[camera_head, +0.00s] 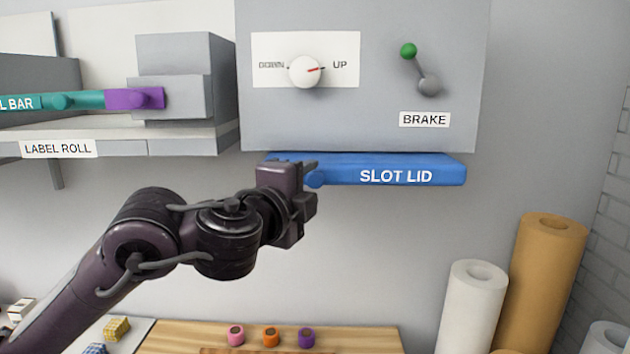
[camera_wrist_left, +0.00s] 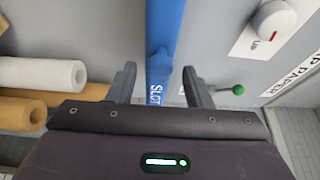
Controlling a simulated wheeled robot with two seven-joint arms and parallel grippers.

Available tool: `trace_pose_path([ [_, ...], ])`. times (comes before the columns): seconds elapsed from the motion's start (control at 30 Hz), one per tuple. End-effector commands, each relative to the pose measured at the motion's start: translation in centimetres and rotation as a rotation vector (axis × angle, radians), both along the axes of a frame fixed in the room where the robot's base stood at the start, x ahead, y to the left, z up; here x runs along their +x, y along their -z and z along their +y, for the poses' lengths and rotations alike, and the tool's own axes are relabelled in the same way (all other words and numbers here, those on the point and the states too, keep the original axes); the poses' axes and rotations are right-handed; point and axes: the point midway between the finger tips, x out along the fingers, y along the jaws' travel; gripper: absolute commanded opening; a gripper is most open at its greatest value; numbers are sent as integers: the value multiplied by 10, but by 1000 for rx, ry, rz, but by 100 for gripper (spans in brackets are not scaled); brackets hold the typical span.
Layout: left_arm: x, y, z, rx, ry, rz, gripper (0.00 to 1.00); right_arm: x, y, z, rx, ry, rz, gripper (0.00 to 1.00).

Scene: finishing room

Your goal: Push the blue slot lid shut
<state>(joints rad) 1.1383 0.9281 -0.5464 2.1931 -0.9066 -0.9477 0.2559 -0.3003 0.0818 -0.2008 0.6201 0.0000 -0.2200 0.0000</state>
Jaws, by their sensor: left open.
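The blue slot lid (camera_head: 440,170) is a long bar along the bottom edge of the grey panel, with "SLOT LID" in white on its front. A thin strip of its top face shows in the head view. A small round blue knob (camera_head: 316,178) is near its left end. My left gripper (camera_head: 311,186) is at that end, its jaws open. In the left wrist view the lid (camera_wrist_left: 165,25) runs between the spread fingers (camera_wrist_left: 159,75), with the knob just beyond the tips. I cannot tell whether the fingers touch the lid. My right gripper is not in view.
Above the lid, the grey panel (camera_head: 380,125) carries a white dial (camera_head: 306,71) and a green-tipped brake lever (camera_head: 418,66). A label roll shelf (camera_head: 180,147) is at left. Paper rolls (camera_head: 540,270) stand at lower right. Several small items sit below on a wooden board (camera_head: 370,340).

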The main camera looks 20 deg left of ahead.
Motion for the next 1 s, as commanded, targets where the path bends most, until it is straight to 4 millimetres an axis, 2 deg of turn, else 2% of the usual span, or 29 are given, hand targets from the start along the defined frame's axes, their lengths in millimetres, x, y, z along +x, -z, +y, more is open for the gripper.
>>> trace_pose_path([
  [0.1, 17, 0, -2, -1, -1, 1, 46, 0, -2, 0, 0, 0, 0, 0],
  [0.23, 29, 0, -3, -1, -1, 0, 46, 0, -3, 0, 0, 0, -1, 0],
  [0.6, 34, 0, -4, 1, -1, -1, 46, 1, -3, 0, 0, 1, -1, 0],
  [0.93, 34, 0, -4, 0, -1, -1, 4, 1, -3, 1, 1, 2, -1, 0],
  [1.0, 34, 0, -4, 0, -1, -2, 0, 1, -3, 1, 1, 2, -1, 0],
])
